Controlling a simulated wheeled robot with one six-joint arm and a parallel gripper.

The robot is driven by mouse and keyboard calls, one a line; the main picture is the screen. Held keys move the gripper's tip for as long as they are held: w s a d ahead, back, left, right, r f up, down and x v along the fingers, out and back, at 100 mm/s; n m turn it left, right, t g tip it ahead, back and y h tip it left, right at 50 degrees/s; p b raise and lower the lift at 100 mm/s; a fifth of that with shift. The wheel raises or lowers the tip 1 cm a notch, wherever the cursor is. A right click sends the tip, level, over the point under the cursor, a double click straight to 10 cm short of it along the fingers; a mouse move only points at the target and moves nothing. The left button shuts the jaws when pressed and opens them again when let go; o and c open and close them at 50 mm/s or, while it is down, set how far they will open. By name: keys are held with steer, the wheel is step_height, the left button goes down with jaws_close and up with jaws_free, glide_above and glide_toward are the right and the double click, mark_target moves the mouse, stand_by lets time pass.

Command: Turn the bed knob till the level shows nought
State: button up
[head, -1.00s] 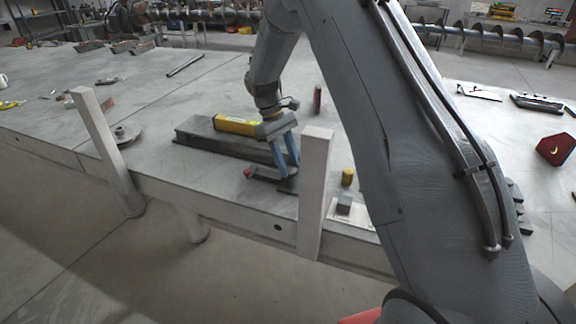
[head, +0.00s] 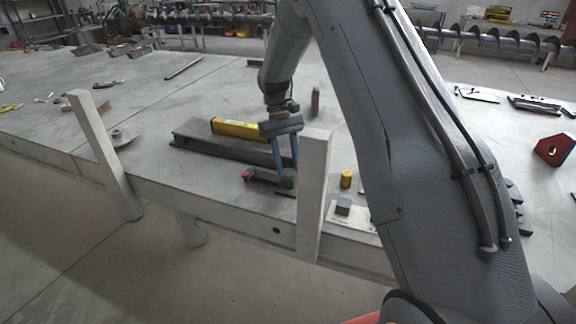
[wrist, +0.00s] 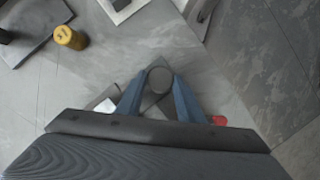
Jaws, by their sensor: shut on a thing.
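The yellow level (head: 238,129) lies on the long dark grey bed (head: 212,145) on the table. Its reading is too small to make out. My gripper (head: 284,178) points down at the near right end of the bed. Its blue fingers are shut on the dark round bed knob (wrist: 160,79), which shows between the fingertips in the wrist view. In the head view the knob is partly hidden by the fingers and lies close to a pale post.
The pale upright post (head: 313,195) stands just right of my gripper; another post (head: 104,150) stands further left. A dark tool with a red end (head: 247,175) lies beside the fingers. A yellow cylinder (head: 346,179) and a small grey block (head: 343,206) are to the right.

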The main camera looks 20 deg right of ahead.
steer(key=shift+s, duration=0.1)
steer(key=o, duration=1)
steer(key=shift+r, duration=0.1)
steer(key=b+v, duration=0.2)
steer(key=v, duration=0.5)
steer(key=shift+r, duration=0.25)
